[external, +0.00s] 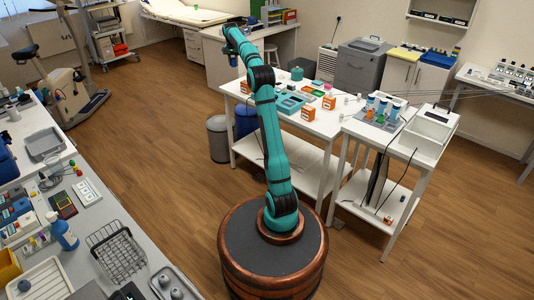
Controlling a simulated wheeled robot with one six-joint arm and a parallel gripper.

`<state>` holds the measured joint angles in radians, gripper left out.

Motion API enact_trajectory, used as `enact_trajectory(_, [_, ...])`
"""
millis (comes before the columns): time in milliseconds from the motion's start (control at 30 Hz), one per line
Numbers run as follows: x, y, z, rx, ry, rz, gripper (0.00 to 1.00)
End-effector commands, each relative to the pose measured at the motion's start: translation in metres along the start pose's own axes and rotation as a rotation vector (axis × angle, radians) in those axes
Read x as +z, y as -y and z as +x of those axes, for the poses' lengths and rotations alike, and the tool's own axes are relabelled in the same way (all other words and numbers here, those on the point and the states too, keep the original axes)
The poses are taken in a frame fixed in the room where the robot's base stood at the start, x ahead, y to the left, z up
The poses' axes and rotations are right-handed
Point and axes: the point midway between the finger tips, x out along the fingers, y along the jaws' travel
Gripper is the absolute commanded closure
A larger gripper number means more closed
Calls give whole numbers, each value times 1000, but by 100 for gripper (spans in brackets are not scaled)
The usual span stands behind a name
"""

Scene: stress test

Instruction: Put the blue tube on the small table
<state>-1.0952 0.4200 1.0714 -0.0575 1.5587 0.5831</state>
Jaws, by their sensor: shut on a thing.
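My arm reaches up and away from its round base to the far left of the white work table. My gripper (233,60) is small at the arm's far end, in front of the desk at the back. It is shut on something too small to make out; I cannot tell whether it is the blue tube. A small white table (413,167) stands at the right, beside the work table (330,130). Several blue-topped containers (383,105) stand on its left part; I cannot tell whether any is the blue tube.
An open white box (430,132) takes up the small table's right side. Orange boxes (329,102) and a teal tray (290,104) lie on the work table. A grey bin (218,138) stands at its left. A cluttered counter (130,225) runs along the left; the floor between is clear.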

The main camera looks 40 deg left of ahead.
Motion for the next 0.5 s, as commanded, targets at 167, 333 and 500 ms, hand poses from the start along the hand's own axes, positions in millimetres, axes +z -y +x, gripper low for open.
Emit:
enact_trajectory(167, [45,66,-4,-8,0,-71,92])
enact_trajectory(333, [90,122,-9,-14,0,-135,92])
enact_trajectory(500, [140,173,-14,-21,0,-198,92])
